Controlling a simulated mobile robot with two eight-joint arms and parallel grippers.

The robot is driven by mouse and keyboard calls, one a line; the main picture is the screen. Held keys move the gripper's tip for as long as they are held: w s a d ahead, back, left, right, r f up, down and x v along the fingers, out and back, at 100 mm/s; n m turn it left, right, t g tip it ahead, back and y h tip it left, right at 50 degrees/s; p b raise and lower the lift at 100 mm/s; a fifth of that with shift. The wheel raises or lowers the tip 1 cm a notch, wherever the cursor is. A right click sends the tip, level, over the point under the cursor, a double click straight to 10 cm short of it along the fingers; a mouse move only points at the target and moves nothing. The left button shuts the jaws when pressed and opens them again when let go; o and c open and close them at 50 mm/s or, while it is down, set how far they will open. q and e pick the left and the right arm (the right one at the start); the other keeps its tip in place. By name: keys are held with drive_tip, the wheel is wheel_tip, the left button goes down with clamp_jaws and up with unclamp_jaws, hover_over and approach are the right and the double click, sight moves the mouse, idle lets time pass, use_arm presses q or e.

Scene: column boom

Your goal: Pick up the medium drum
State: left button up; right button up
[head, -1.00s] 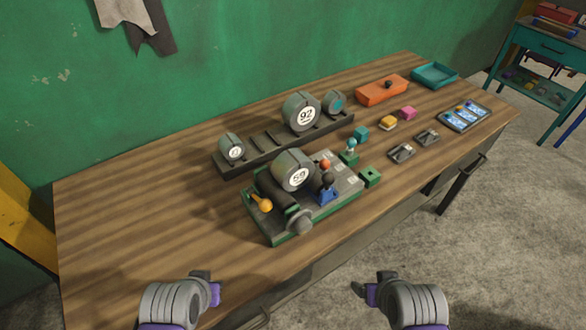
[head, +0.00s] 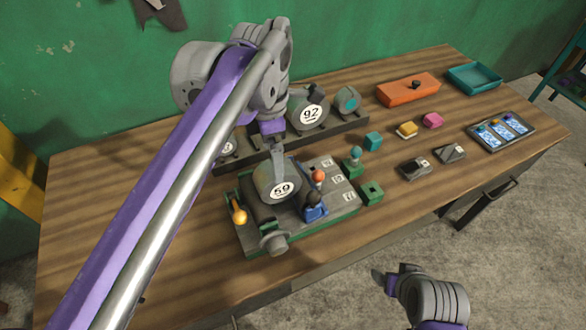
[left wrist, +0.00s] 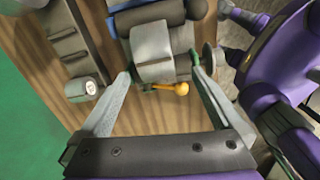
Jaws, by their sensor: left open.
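The grey drum labelled 59 (head: 278,182) sits on the green-edged machine (head: 338,205); it looks mid-sized among the drums, though which one is the medium drum is not marked. My left gripper (head: 277,158) is above it, pointing down and open. In the left wrist view the drum (left wrist: 152,50) lies between and just ahead of the fingertips of my left gripper (left wrist: 163,72); contact cannot be told. A larger drum labelled 92 (head: 310,112) and a smaller drum (head: 347,100) stand on the dark rack (head: 352,127). My right gripper (head: 386,277) is low, off the table's front edge.
A small drum (left wrist: 82,89) is at the rack's other end, mostly behind my left arm in the head view. An orange box (head: 405,90) and teal tray (head: 474,79) are farther right.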

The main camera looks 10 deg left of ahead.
use_arm(q)
drive_tip(key=shift+w+d+r+n, duration=0.3)
drive_tip(key=shift+w+d+n, duration=0.1)
drive_tip(key=shift+n, duration=0.1)
drive_tip(key=shift+w, duration=0.15)
drive_tip(key=f, duration=0.4)
drive_tip(key=shift+s+a+f, duration=0.15)
drive_tip(key=shift+s+f, duration=0.05)
drive_tip(key=shift+f, duration=0.2)
drive_tip(key=f, duration=0.5)
drive_tip(key=shift+w+a+f+b, duration=0.15)
drive_tip(key=shift+w+f+b, duration=0.1)
drive_tip(key=shift+f+b, duration=0.1)
clamp_jaws()
